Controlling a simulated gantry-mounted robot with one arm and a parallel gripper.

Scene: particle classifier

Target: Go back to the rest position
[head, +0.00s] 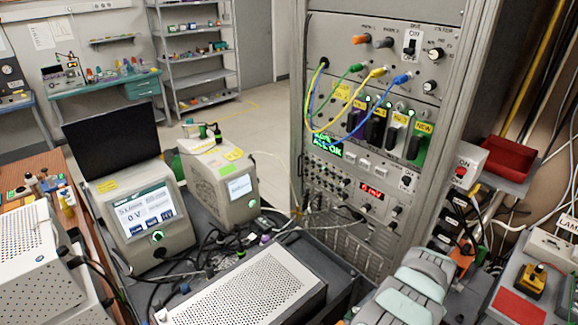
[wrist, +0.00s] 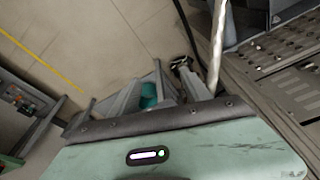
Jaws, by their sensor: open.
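My gripper (wrist: 168,78) shows in the wrist view beyond the pale green wrist housing, which has a small lit indicator. Its grey fingers are apart, and I see nothing held between them. A teal shape shows behind the left finger; I cannot tell what it is. The tiled floor lies beyond the fingers. In the head view, a pale grey-green part of my arm shows at the bottom right, in front of the instrument rack (head: 345,60). The fingers cannot be made out there.
The rack carries yellow, green and blue cables (head: 350,112) hanging in front. A perforated metal box (head: 250,292) stands left of my arm. Two display instruments (head: 140,215) (head: 222,180) stand further left. A red tray (head: 508,158) and a yellow-knobbed box (head: 530,280) are at right.

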